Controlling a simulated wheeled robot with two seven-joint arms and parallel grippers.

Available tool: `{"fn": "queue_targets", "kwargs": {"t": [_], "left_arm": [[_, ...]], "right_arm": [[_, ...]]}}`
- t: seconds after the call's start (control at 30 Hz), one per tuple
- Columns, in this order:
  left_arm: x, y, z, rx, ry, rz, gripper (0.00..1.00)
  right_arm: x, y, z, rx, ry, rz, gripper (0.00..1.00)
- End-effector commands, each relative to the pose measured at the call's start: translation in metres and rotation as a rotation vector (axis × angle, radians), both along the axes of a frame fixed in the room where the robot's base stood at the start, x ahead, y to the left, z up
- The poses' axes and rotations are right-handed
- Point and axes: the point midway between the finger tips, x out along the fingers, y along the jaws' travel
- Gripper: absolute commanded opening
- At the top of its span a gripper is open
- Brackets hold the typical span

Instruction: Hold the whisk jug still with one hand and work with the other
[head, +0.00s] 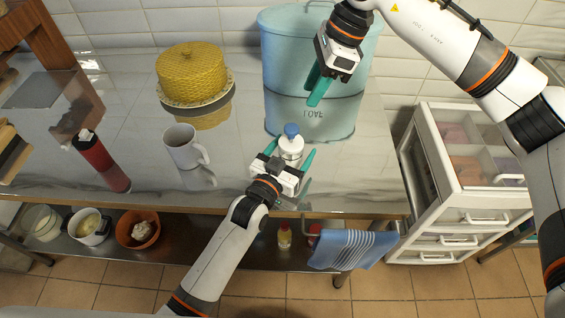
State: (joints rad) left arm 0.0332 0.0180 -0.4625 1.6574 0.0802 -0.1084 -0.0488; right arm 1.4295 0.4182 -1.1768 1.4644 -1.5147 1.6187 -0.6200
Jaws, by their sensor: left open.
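The small white jug with a blue knob on top (291,147), which looks like the whisk jug, stands upright on the shiny worktop (240,125) near its front edge. My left gripper (289,155) is open, with one teal finger on each side of the jug. I cannot tell whether the fingers touch it. The gripper body hides the jug's lower part. My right gripper (316,92) is above and behind the jug, in front of the blue bin. Its teal fingers overlap in this view, so its opening is unclear. Nothing shows between them.
A large light-blue bin (283,70) stands behind the jug. A white drawer unit (440,185) is at right. A blue towel (350,247) hangs at the front edge.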

Motion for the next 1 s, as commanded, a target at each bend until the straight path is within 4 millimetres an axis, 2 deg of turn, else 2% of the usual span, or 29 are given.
{"fn": "queue_targets", "kwargs": {"t": [0.2,0.47,0.77,0.8,1.0], "left_arm": [[0.0118,-0.0062,0.0004,0.000,0.000,-0.001,0.77],[0.0122,-0.0064,0.0003,0.000,0.000,0.000,0.77],[0.0119,-0.0063,0.0002,0.000,0.000,0.000,0.28],[0.0120,-0.0062,0.0002,0.000,0.000,0.000,0.25],[0.0119,-0.0062,0.0001,0.000,0.000,0.000,0.25]], "right_arm": [[0.0000,0.0001,0.0000,0.000,0.000,0.000,0.36],[0.0000,0.0001,0.0000,0.000,0.000,0.000,0.36],[0.0000,0.0001,0.0000,0.000,0.000,0.000,0.36],[0.0000,0.0001,0.0000,0.000,0.000,0.000,0.36],[0.0000,0.0001,0.0000,0.000,0.000,0.000,0.36]]}}
